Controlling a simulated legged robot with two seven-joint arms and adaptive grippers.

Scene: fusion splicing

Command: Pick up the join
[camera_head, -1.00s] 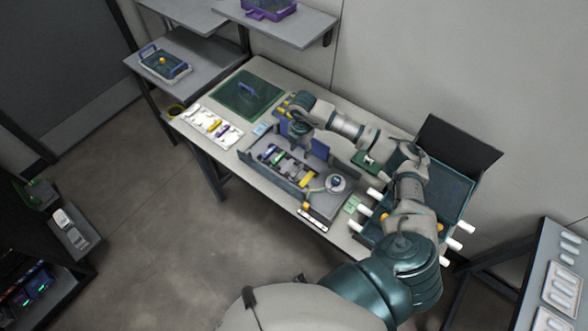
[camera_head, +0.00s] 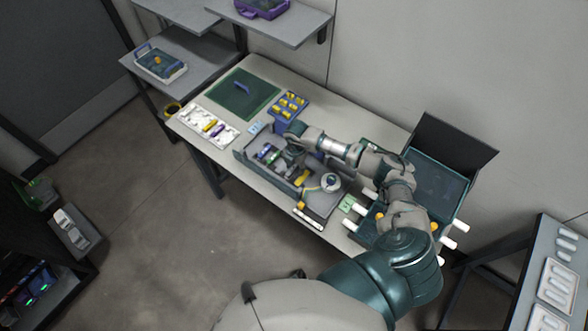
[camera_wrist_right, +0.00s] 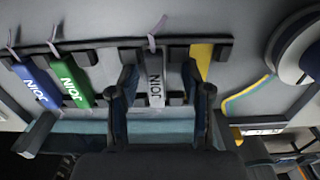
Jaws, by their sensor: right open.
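In the right wrist view a grey join (camera_wrist_right: 154,78), lettered JOIN, lies in a dark rack (camera_wrist_right: 100,44). A thin purple strand comes out of its far end. My right gripper (camera_wrist_right: 160,84) is open, with one finger on each side of this grey join; contact cannot be told. A green join (camera_wrist_right: 72,80) and a blue join (camera_wrist_right: 36,88) lie in the rack to its left. A yellow piece (camera_wrist_right: 201,58) lies to its right, behind the right finger. In the head view my right gripper (camera_head: 292,150) is over the grey workstation (camera_head: 322,206), hiding part of the rack.
A blue tray with yellow pieces (camera_head: 288,106) and a green mat (camera_head: 241,94) lie behind on the table. A white tray (camera_head: 206,127) lies at the left. A round spool (camera_head: 331,182) sits right of the rack. An open teal case (camera_head: 440,178) stands at the right.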

